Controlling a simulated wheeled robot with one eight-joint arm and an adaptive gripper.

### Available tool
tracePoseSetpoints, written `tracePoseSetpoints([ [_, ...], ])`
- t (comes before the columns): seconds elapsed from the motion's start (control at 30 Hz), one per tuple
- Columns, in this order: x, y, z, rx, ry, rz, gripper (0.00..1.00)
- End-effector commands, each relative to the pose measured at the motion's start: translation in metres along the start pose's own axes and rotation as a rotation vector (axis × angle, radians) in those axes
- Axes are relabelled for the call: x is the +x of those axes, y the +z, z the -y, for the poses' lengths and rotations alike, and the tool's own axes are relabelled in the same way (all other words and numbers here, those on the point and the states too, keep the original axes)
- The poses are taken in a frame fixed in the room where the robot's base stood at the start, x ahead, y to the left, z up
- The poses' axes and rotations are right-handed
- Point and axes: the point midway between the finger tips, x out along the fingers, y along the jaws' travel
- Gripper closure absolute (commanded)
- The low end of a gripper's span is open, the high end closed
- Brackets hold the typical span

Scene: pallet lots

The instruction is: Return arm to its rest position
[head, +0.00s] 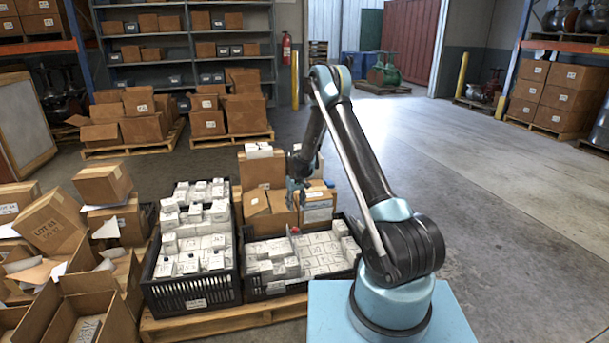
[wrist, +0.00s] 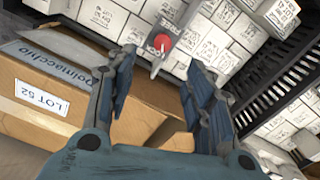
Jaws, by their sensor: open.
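My gripper (head: 298,185) hangs at the end of my bent arm, above the pallet load in the head view. In the wrist view my gripper (wrist: 155,85) has its two fingers apart with nothing held between them. Below and beyond the fingers is a cardboard box (wrist: 60,95) with a "LOT 52" label. A red round knob or button (wrist: 162,43) on a small white labelled block shows just past the fingertips; it also shows in the head view (head: 295,230). I cannot tell its exact distance from the fingers.
Black crates (head: 195,298) of white boxes stand on a wooden pallet (head: 230,318) under my gripper, with cardboard boxes (head: 262,170) behind. Open cartons (head: 95,310) crowd the left. Loaded pallets and shelving (head: 190,45) stand at the back. The floor (head: 500,190) to the right is clear.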

Motion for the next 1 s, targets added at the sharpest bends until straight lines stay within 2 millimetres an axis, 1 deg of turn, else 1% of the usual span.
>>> tracePoseSetpoints([
  [0.03, -0.015, 0.005, -0.003, 0.009, 0.001, -0.002, 0.52],
  [0.2, -0.067, 0.024, -0.015, 0.042, 0.004, -0.013, 0.52],
  [0.37, -0.114, 0.045, -0.023, 0.072, 0.006, -0.023, 0.52],
  [0.5, -0.152, 0.068, -0.030, 0.100, 0.009, -0.032, 0.52],
  [0.7, -0.202, 0.104, -0.036, 0.139, 0.012, -0.044, 0.52],
  [0.77, -0.216, 0.116, -0.037, 0.150, 0.014, -0.048, 0.52],
  [1.0, -0.266, 0.167, -0.039, 0.197, 0.018, -0.063, 0.52],
])
